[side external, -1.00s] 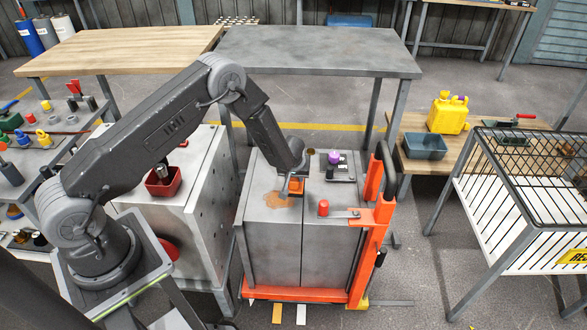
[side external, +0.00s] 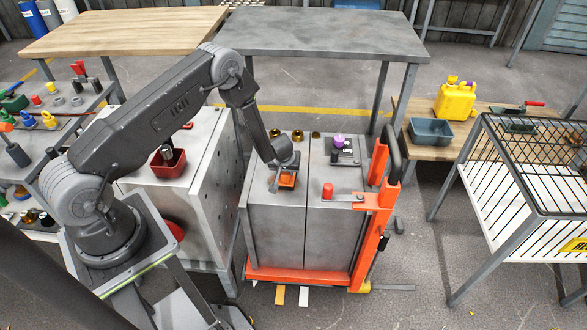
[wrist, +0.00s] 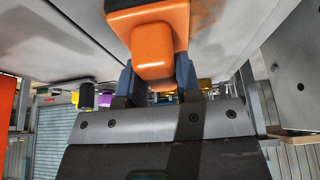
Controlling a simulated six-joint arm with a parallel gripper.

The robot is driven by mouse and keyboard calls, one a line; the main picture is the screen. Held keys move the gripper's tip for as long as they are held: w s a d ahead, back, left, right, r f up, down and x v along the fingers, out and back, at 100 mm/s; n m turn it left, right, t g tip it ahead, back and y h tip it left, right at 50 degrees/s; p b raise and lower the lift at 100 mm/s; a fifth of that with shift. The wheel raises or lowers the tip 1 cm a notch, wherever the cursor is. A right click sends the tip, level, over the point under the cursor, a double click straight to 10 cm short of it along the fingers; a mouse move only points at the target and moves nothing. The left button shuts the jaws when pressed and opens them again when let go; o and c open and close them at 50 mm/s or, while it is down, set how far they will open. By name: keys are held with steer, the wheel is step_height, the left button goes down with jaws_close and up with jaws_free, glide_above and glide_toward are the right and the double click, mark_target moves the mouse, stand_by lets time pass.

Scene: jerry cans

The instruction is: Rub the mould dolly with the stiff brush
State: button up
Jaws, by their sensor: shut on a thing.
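The mould dolly carries a grey two-part metal mould (side external: 275,240) on an orange frame (side external: 377,225). My gripper (side external: 284,170) is shut on the stiff brush (side external: 287,182), which has an orange body. The brush is low over the left part of the mould's top, near the seam. I cannot tell whether its bristles touch, as they are hidden. No brown stain shows on the visible part of that top. In the wrist view the brush (wrist: 152,48) sits between the fingers of my gripper (wrist: 158,82), close to pale grey mould surfaces.
A red knob (side external: 328,190) and a purple-capped part (side external: 338,141) stand on the mould's right part. Several brass knobs (side external: 297,136) line its back edge. A red bin (side external: 168,163) is to the left. A wire cage (side external: 530,165) stands right.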

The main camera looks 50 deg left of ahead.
mark_target(294, 178)
steer(key=shift+s+a, duration=2.2)
steer(key=shift+s, duration=0.05)
steer(key=shift+w+d, duration=3.8)
steer(key=shift+d, duration=0.05)
steer(key=shift+s+d, duration=0.7)
steer(key=shift+s, duration=0.15)
steer(key=shift+s+a, duration=0.55)
steer(key=shift+a, duration=0.1)
steer(key=shift+s+a, duration=3.2)
steer(key=shift+w+d, duration=3.8)
steer(key=shift+d, duration=0.1)
step_height(294, 178, up, 8)
steer(key=shift+a+r, duration=0.1)
